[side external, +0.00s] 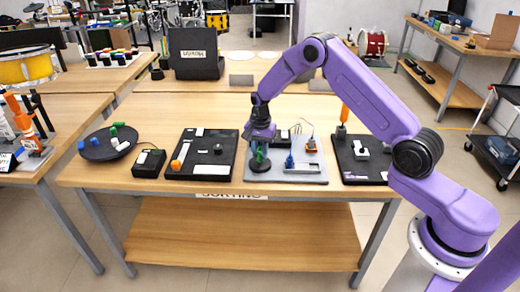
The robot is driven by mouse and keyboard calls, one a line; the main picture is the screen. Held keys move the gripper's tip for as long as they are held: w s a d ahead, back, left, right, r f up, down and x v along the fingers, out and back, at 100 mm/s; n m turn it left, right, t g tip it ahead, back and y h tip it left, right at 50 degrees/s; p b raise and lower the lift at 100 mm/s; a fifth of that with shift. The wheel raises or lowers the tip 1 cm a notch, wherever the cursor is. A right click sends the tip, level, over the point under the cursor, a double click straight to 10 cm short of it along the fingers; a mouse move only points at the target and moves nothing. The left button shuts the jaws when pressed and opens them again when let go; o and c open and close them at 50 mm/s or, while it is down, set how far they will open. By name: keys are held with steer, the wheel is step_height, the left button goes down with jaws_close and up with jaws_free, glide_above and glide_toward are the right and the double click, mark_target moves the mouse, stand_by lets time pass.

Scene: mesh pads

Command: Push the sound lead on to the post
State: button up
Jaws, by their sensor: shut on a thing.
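My gripper (259,152) is at the left part of a grey board (312,178) on the near table. It is shut on a small dark green piece (261,162), low over the board. The fingers hide part of this piece; whether it touches the board or a post under it I cannot tell. A blue piece (289,161) stands on the board just right of my gripper. An orange piece (311,146) with thin wires is at the back right of the board. Which piece is the sound lead is too small to tell.
A black board (225,171) lies to the left and another (345,171) to the right. A black box (149,163) and a dark round tray (94,152) with coloured pieces are further left. A black case (195,66) stands behind. The table behind the boards is mostly clear.

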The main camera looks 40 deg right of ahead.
steer(key=shift+f, duration=0.5)
steer(key=o, duration=0.9)
step_height(320, 180, up, 17)
steer(key=s+a+r+n, duration=0.4)
steer(key=s+a+n, duration=0.2)
steer(key=s+a, duration=0.3)
steer(key=s+a+r+n, duration=0.1)
steer(key=s+a+n, duration=0.1)
steer(key=s+n, duration=0.65)
steer(key=s+a+r+n, duration=0.1)
steer(key=s+n, duration=0.2)
steer(key=s, duration=1)
steer(key=s+d+n, duration=0.2)
steer(key=s+n, duration=0.1)
steer(key=s, duration=0.3)
steer(key=s+d+f+n, duration=0.1)
steer(key=s+d+n, duration=0.1)
steer(key=s+n, duration=0.2)
steer(key=shift+s+d+f, duration=0.15)
steer(key=shift+s+d, duration=0.15)
steer(key=shift+s, duration=0.65)
